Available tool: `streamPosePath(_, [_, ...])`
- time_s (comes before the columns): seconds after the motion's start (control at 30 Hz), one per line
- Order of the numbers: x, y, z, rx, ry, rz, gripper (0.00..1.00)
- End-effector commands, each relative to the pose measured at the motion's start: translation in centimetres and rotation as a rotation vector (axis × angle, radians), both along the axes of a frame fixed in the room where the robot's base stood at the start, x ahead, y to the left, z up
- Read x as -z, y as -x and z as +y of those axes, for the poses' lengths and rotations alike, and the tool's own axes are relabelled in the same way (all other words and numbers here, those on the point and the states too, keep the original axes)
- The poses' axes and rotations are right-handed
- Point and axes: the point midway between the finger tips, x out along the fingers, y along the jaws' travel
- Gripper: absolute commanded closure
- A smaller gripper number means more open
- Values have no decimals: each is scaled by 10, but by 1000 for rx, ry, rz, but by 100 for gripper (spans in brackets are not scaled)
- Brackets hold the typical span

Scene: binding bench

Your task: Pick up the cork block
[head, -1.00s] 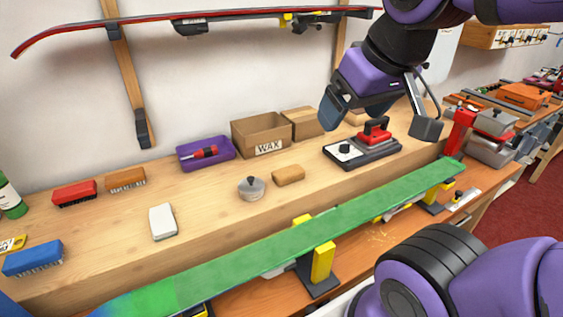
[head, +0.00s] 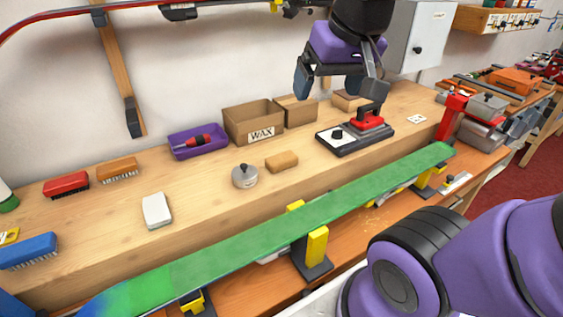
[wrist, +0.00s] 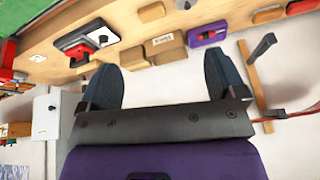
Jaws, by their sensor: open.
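The cork block (head: 282,161) is a small tan block with rounded edges. It lies on the wooden bench beside a round grey lidded tin, and it also shows near the top edge of the wrist view (wrist: 152,12). My gripper (head: 338,86) is open and empty, raised above the bench, up and to the right of the cork block in the head view. In the wrist view its two dark fingers (wrist: 160,68) stand wide apart with nothing between them. The cork block is clear of the fingers and nothing covers it.
The grey tin (head: 245,176) stands just left of the cork. Behind are the WAX box (head: 252,122) and a purple tray (head: 186,143). A green ski (head: 250,238) runs along the front.

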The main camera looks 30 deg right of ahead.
Motion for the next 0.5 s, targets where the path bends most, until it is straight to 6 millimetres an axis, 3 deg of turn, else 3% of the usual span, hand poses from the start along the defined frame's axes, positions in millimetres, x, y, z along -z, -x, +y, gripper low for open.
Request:
streamPosePath(0.27, [21, -76, -11, 290, -96, 94, 11])
streamPosePath(0.5, [56, -139, -24, 544, -164, 162, 11])
